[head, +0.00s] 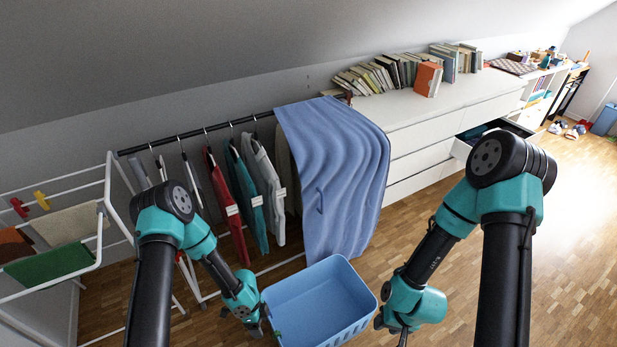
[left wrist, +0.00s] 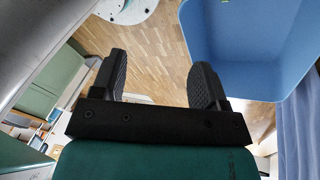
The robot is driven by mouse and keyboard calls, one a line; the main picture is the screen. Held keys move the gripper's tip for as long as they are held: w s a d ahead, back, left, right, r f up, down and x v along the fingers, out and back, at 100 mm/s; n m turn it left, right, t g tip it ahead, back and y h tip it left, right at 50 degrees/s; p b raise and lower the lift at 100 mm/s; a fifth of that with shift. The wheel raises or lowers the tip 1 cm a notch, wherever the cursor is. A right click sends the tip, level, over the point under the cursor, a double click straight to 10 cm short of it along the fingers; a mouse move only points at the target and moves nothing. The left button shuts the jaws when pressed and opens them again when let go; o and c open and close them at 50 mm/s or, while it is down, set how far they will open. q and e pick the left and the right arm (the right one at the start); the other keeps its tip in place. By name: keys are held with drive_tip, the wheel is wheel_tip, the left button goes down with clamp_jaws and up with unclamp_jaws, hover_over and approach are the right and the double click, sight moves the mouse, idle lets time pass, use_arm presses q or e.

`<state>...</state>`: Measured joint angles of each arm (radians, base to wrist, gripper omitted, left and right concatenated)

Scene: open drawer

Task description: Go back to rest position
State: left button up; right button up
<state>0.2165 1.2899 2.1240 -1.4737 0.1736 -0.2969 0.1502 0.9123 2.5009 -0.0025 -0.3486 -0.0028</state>
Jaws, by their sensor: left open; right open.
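My left gripper (head: 256,331) hangs low in the head view, beside the left edge of the blue basket. In the left wrist view its two dark fingers (left wrist: 160,88) are apart with nothing between them, over wooden floor. My right gripper (head: 392,333) is at the lower middle of the head view, to the right of the basket, pointing down; its fingers are partly cut off by the frame's bottom edge. I see nothing held in it. The blue basket (head: 314,268) stands on the floor between the grippers and looks empty inside.
A clothes rack (head: 186,135) with hanging garments and a blue cloth (head: 335,165) stands behind the basket. A drying rack (head: 108,190) is at the left. A white dresser (head: 425,133) with books on top has an open drawer (head: 461,148) at the right.

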use_arm(q)
drive_tip(key=s+a+r+n+t, duration=0.2)
drive_tip(key=s+r+n, duration=0.1)
drive_tip(key=r+n, duration=0.5)
drive_tip(key=s+a+r+n+t+h, duration=0.1)
drive_tip(key=s+a+r+n+t, duration=0.1)
drive_tip(key=r+n, duration=0.6)
drive_tip(key=s+a+n, duration=0.1)
drive_tip(key=n, duration=0.3)
drive_tip(key=shift+s+a+r+n, duration=0.2)
drive_tip(key=shift+s+a+n, duration=0.1)
drive_tip(key=shift+s, duration=0.05)
